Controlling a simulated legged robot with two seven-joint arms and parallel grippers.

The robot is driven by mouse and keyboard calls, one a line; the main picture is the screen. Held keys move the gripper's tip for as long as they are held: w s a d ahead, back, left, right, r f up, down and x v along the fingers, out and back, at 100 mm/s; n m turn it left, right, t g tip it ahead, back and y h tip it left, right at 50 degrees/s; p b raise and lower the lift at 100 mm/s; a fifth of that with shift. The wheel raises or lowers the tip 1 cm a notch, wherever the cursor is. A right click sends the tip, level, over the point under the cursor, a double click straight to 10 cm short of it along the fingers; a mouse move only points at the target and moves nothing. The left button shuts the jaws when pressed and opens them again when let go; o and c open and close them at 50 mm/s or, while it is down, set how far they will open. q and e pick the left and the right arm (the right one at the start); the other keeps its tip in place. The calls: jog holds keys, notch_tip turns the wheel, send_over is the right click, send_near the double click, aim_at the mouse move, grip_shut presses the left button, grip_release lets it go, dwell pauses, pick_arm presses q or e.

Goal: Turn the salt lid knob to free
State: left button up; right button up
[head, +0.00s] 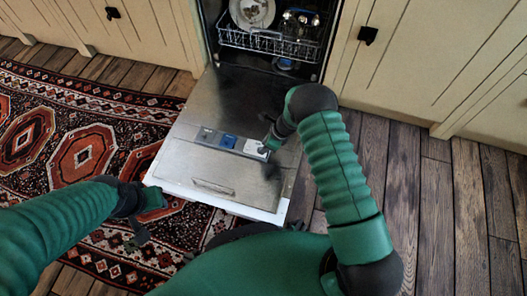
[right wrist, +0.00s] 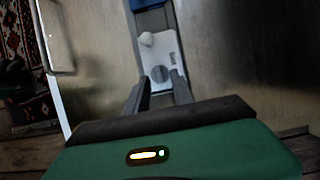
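The salt lid knob (right wrist: 159,74) is a grey round knob on a white panel (right wrist: 168,46) set in the open dishwasher door. My right gripper (right wrist: 161,80) is open, with its fingertips on either side of the knob in the right wrist view. A small gap seems to show at each side; I cannot tell whether a finger touches. In the head view my right gripper (head: 268,147) is over the right end of the panel strip and hides the knob. My left gripper (head: 138,232) hangs low over the rug, away from the door; its opening is unclear.
The dishwasher door (head: 205,165) lies open, with a blue lid (head: 228,141) and a grey part (head: 206,134) left of the white panel. The lower rack (head: 270,42) holds a plate (head: 252,12) and glasses. A patterned rug (head: 85,150) lies left; wood floor (head: 440,215) is clear right.

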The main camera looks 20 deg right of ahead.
jog(key=shift+x, duration=0.75)
pick_arm(q)
jog(key=shift+f, duration=0.45)
pick_arm(e)
jog(key=shift+r, duration=0.1)
jog(key=shift+c, duration=0.3)
grip_shut()
